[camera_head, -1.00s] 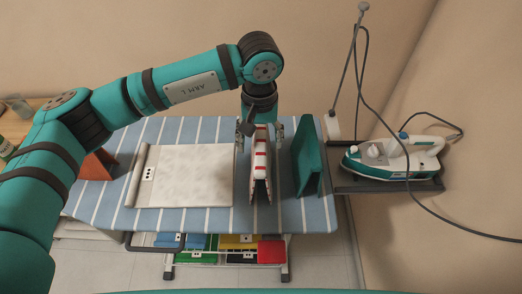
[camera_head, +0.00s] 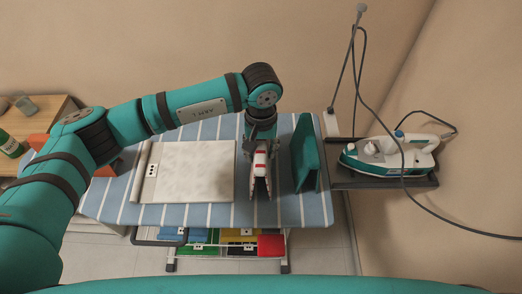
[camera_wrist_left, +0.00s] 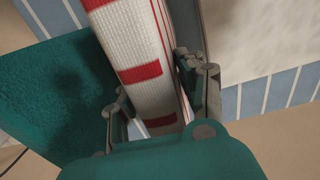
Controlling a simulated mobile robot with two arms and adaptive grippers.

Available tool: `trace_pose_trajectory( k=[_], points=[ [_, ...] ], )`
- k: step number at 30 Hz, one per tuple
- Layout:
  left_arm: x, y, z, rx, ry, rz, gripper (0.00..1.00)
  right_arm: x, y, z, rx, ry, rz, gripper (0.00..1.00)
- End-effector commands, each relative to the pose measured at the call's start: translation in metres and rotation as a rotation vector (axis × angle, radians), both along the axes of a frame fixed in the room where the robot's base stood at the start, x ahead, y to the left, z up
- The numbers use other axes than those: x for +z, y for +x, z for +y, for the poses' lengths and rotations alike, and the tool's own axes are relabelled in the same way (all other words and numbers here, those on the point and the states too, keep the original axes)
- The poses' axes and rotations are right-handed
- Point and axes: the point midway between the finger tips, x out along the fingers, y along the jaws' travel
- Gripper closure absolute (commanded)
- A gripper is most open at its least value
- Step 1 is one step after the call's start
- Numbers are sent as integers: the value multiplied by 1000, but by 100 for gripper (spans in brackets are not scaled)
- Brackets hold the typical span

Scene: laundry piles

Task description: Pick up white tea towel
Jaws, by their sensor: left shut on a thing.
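The white tea towel (camera_head: 261,172) with red stripes stands folded like a tent on the blue striped ironing board (camera_head: 226,207), between a flat pale cloth and a teal one. My left gripper (camera_head: 260,147) comes down on its top from above and is shut on it. In the left wrist view the towel (camera_wrist_left: 140,60) runs between the two fingers of the left gripper (camera_wrist_left: 160,105). The gripper hides part of the towel's far end. I cannot tell whether the towel is clear of the board. My right gripper is not in view.
The teal folded cloth (camera_head: 305,155) stands close on the right. The pale mottled cloth (camera_head: 195,172) lies flat on the left. An iron (camera_head: 395,150) with a cord sits on a side rest at the right. Coloured bins (camera_head: 240,243) are below the board.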

Motion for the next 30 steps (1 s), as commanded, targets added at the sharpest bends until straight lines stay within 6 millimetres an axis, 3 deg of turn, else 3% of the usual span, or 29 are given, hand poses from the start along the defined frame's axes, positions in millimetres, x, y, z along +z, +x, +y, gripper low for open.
trace_pose_trajectory(
  k=[1,4,14,22,30],
  points=[
    [0,0,0,0,0,0,84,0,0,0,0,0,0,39],
    [0,0,0,0,0,0,97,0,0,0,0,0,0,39],
    [3,1,0,0,-1,-2,97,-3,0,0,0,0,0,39],
    [31,2,0,-2,-1,-7,97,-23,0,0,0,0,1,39],
    [36,-58,15,-6,0,-3,97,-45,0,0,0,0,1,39]
  ],
)
